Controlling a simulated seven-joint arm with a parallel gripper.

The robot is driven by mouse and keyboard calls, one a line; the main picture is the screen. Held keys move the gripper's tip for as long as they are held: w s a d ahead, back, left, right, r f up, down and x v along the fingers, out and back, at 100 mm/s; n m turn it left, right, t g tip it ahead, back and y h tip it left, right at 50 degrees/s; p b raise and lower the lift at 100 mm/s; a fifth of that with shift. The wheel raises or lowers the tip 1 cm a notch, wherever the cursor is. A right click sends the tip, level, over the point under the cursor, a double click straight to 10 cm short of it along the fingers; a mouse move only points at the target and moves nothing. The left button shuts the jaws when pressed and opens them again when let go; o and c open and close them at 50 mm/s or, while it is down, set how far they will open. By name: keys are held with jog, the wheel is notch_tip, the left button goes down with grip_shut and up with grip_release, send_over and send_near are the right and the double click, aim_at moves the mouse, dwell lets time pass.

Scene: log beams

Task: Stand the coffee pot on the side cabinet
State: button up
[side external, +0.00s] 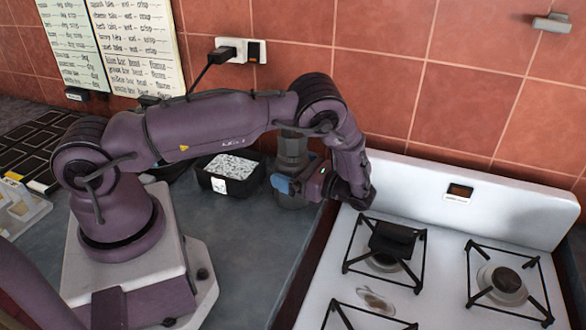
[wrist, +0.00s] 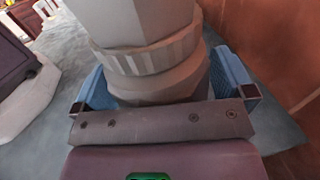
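The coffee pot (side external: 292,155) is a grey faceted pot standing upright on the counter, just left of the stove. In the wrist view the coffee pot (wrist: 150,45) fills the middle, with its ribbed collar and lower body close to my palm; its top is cut off. My gripper (side external: 283,185) is low at the pot's lower body, with its blue fingers on either side of it. In the wrist view my gripper (wrist: 168,85) straddles the pot; whether both fingers press on it I cannot tell. I cannot clearly make out the side cabinet in either view.
A white stove (side external: 440,250) with black burner grates stands right of the pot. A black tray (side external: 230,175) with speckled contents sits close to the pot's left. The tiled wall (side external: 390,80), with a socket and plugged cable (side external: 238,50), is behind. Some counter in front is bare.

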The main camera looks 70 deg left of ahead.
jog(key=shift+d+r, duration=0.1)
jog(key=shift+r, duration=0.05)
jog(key=v, duration=1.1)
jog(key=shift+w+d, duration=0.25)
jog(key=shift+d, duration=0.05)
